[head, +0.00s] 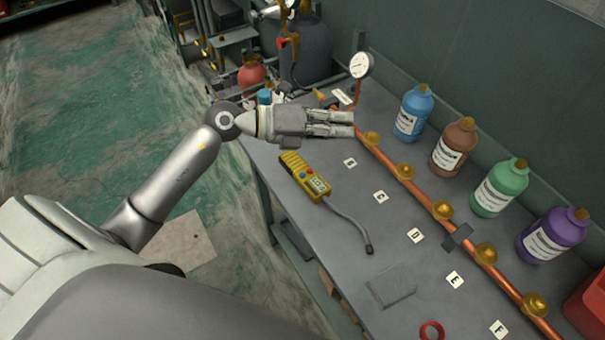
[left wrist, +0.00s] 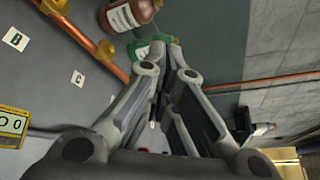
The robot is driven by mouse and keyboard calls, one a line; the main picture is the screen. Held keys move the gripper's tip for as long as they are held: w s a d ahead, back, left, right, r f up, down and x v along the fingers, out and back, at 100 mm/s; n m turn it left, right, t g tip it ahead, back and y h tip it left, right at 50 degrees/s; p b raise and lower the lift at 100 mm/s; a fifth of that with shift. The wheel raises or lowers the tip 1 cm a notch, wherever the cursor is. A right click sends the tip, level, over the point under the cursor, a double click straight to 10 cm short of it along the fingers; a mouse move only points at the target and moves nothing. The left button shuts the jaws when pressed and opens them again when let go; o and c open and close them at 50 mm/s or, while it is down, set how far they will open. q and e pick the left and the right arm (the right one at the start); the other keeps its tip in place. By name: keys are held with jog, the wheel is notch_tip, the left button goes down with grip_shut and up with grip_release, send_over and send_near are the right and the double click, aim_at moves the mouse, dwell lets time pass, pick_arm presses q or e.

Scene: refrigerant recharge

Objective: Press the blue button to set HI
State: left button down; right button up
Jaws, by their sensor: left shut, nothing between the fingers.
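The yellow handheld meter (head: 292,163) lies on the grey bench, with a small lit display (head: 319,185) whose text I cannot read surely. Small coloured buttons, apparently one blue (head: 301,175) and one red, sit beside the display. The meter's edge also shows at the lower left of the left wrist view (left wrist: 11,125). My left gripper (head: 352,124) is shut and empty. My right gripper is not in view.
A copper pipe (head: 386,161) with brass fittings runs along the bench, with a gauge (head: 360,65) at its far end. Blue (head: 414,104), brown (head: 460,136), green (head: 508,178) and purple bottles (head: 556,226) stand behind it. The meter's grey probe (head: 350,220) lies in front.

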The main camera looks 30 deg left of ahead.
aim_at(301, 173)
pick_arm(q)
jog(key=a+f+m+g+y, duration=0.1)
jog(key=a+f+g+y, duration=0.2)
jog(key=a+f+y, duration=0.2)
jog(key=a+f, duration=0.1)
jog(key=a, duration=0.2)
jog(key=shift+s+a+f+m+y, duration=0.2)
jog(key=shift+s+a+m+y, duration=0.1)
jog(key=shift+m, duration=0.1)
notch_tip(301, 173, down, 9)
jog(key=b, duration=0.6)
jog(key=shift+b, duration=0.3)
dwell(0.7)
jog(key=shift+f, duration=0.35)
